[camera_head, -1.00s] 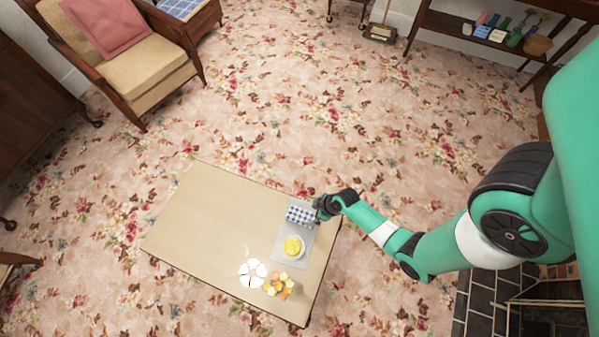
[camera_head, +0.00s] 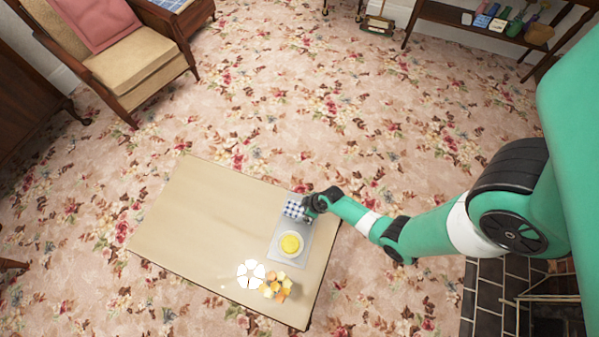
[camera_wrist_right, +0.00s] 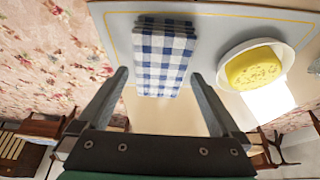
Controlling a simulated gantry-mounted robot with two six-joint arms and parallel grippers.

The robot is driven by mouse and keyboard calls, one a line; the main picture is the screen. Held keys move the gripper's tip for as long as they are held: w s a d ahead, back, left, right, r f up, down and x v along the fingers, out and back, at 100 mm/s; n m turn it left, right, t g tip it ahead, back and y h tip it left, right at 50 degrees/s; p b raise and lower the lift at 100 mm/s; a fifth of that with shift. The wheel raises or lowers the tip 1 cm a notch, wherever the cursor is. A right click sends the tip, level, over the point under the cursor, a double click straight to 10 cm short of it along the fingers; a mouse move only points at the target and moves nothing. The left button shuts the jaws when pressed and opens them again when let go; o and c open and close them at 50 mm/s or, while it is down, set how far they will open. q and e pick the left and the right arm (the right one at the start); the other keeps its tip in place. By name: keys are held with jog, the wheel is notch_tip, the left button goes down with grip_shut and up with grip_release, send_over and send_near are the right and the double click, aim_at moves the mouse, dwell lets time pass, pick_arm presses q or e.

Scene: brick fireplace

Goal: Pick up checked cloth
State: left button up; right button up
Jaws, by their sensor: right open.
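The checked cloth (camera_head: 294,209), blue and white and folded, lies on the far end of a grey tray (camera_head: 276,248). In the right wrist view the cloth (camera_wrist_right: 163,57) lies ahead of my right gripper (camera_wrist_right: 160,84), whose two fingers are spread apart with nothing held between them. The cloth's near end lies about between the fingertips in that picture; I cannot tell how far above it they are. In the head view my right gripper (camera_head: 311,208) is at the cloth's right side and hides part of it. My left gripper is in neither view.
A white dish (camera_head: 281,246) with a yellow sponge-like block (camera_wrist_right: 254,68) sits beside the cloth. White petal-shaped pieces (camera_head: 249,274) and yellow-orange flowers (camera_head: 275,286) are at the near end of the tan table (camera_head: 200,222). The table's left part is clear.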

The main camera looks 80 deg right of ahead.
jog(key=shift+b+x, duration=0.35)
jog(key=shift+x, duration=0.8)
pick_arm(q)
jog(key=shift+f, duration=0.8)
pick_arm(e)
jog(key=c, duration=1.3)
jog(key=shift+o, duration=0.2)
jog(key=r+p, duration=0.2)
jog(key=r, duration=0.1)
jog(key=r+p, duration=0.1)
jog(key=shift+s+a+r+p, duration=0.2)
jog(key=shift+s+r+p, duration=0.1)
jog(key=shift+r+p, duration=0.1)
jog(key=s+r+p, duration=0.1)
jog(key=s+a+r+p, duration=0.1)
jog(key=r, duration=0.1)
jog(key=s+a+r+p, duration=0.1)
jog(key=p, duration=0.1)
jog(key=shift+a+r, duration=0.1)
jog(key=shift+r, duration=0.15)
pick_arm(q)
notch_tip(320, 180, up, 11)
jog(key=p, duration=0.3)
pick_arm(e)
jog(key=s+a+r, duration=0.3)
jog(key=s+a, duration=0.2)
jog(key=s, duration=0.2)
jog(key=shift+s+a+r, duration=0.4)
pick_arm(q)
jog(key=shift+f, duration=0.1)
